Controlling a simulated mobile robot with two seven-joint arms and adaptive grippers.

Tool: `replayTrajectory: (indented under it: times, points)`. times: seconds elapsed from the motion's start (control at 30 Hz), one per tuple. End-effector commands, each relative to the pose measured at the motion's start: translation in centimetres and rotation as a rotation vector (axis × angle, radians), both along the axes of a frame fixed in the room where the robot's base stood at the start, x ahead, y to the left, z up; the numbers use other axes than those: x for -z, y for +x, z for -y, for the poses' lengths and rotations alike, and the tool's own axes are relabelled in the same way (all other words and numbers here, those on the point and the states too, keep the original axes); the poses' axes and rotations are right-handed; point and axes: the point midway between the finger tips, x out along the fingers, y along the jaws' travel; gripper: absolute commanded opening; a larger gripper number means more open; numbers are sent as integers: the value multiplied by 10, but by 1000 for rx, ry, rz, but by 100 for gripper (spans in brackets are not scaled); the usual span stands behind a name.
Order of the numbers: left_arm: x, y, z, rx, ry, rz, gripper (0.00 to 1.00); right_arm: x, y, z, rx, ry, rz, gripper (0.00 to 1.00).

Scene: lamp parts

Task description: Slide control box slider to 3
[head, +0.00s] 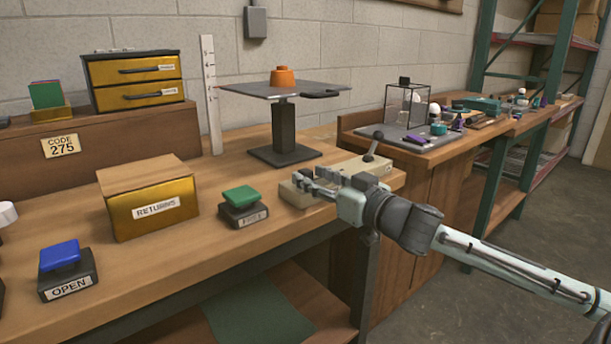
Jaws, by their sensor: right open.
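The control box (346,168) is a beige, flat box at the right end of the wooden bench. A dark lever with a knob (376,141) stands up from its right part. My right gripper (308,183) is open over the box's front left part, with its fingers pointing left. The gripper and wrist cover much of the box top. I cannot make out the slider or its number marks, nor whether the fingers touch anything. My left gripper is not in view.
A green button block (240,205) stands just left of the box. A yellow returns bin (151,208) and a blue open button (63,268) are farther left. A dark stand (285,128) with an orange piece rises behind the box. Bare bench top lies along the front.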

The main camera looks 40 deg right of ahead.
Motion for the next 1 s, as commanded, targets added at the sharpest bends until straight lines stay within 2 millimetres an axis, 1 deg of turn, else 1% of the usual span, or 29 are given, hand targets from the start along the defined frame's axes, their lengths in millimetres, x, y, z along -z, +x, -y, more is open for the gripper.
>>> replayTrajectory:
  times: [0.03,0.1,0.3,0.67,1.0]
  points:
    - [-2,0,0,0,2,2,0,-2,7,0,1,-5,3,41]
    - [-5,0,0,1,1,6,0,-1,14,-1,1,-2,3,41]
    - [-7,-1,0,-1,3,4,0,-1,26,-1,2,-1,0,41]
    - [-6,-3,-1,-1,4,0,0,0,29,-2,2,-2,-1,41]
    - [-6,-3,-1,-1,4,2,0,0,28,-2,2,-1,-1,0]
